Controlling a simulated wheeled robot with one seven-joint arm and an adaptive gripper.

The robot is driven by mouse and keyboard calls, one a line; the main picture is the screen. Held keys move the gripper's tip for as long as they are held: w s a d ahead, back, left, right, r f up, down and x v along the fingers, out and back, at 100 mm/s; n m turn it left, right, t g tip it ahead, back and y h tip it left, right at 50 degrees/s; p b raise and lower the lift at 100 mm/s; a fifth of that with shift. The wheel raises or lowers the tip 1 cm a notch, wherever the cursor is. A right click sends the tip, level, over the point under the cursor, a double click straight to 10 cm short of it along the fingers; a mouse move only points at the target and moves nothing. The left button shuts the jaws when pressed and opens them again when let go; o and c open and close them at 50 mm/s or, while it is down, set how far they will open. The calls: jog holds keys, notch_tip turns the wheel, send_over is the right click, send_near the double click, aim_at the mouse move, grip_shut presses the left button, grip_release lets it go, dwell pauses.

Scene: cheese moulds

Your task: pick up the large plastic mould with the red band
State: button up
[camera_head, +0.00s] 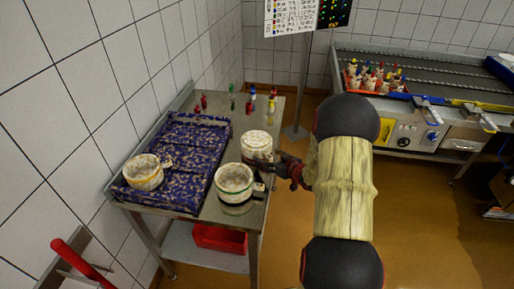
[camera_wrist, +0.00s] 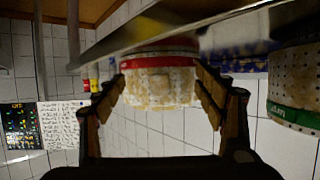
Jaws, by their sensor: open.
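The large plastic mould with the red band (camera_wrist: 158,88) is pale and speckled and sits between my two open fingers in the wrist view, which looks upside down. In the head view the pale mould (camera_head: 257,145) nearest my gripper stands upright at the table's right edge; its band is hard to make out there. My gripper (camera_head: 283,167) is at its right side, partly hidden by my arm. In the wrist view my gripper (camera_wrist: 160,80) is open, with a finger on each side of the mould; contact cannot be told.
A green-banded mould (camera_head: 234,182) stands just in front, close to my gripper. A yellow-banded mould (camera_head: 143,172) sits on a blue patterned tray (camera_head: 190,135). Small coloured items (camera_head: 250,105) stand at the back of the metal table (camera_head: 215,211). A red bin (camera_head: 220,237) is below.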

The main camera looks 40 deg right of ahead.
jog(key=shift+w+f, duration=0.15)
jog(key=shift+w, duration=0.1)
jog(key=shift+c, duration=1.1)
jog(key=c, duration=1.5)
grip_shut()
